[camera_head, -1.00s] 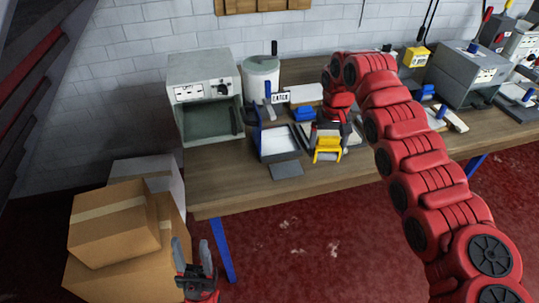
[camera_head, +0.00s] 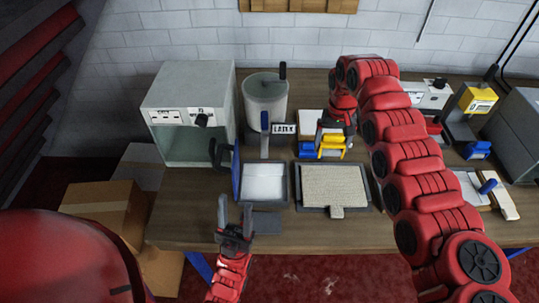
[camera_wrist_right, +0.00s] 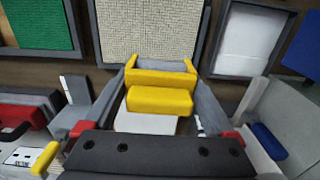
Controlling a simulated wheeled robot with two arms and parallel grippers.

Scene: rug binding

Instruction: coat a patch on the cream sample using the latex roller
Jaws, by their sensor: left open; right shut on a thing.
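The cream sample (camera_head: 335,183), a textured pale square in a dark frame, lies flat on the bench; it also shows at the top of the right wrist view (camera_wrist_right: 152,30). My right gripper (camera_head: 334,143) is shut on a yellow tool (camera_wrist_right: 160,98), behind the sample in the head view and apart from it. I cannot tell whether this tool is the latex roller. A dark tray with a white surface (camera_head: 263,183) sits left of the sample. A blue upright handle (camera_head: 264,122) stands behind the tray. My left gripper (camera_head: 236,218) is open and empty near the bench's front edge.
A blue block (camera_head: 307,150) is beside my right gripper. A green board (camera_wrist_right: 40,25) shows in the wrist view. Cardboard boxes (camera_head: 105,205) stand at left.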

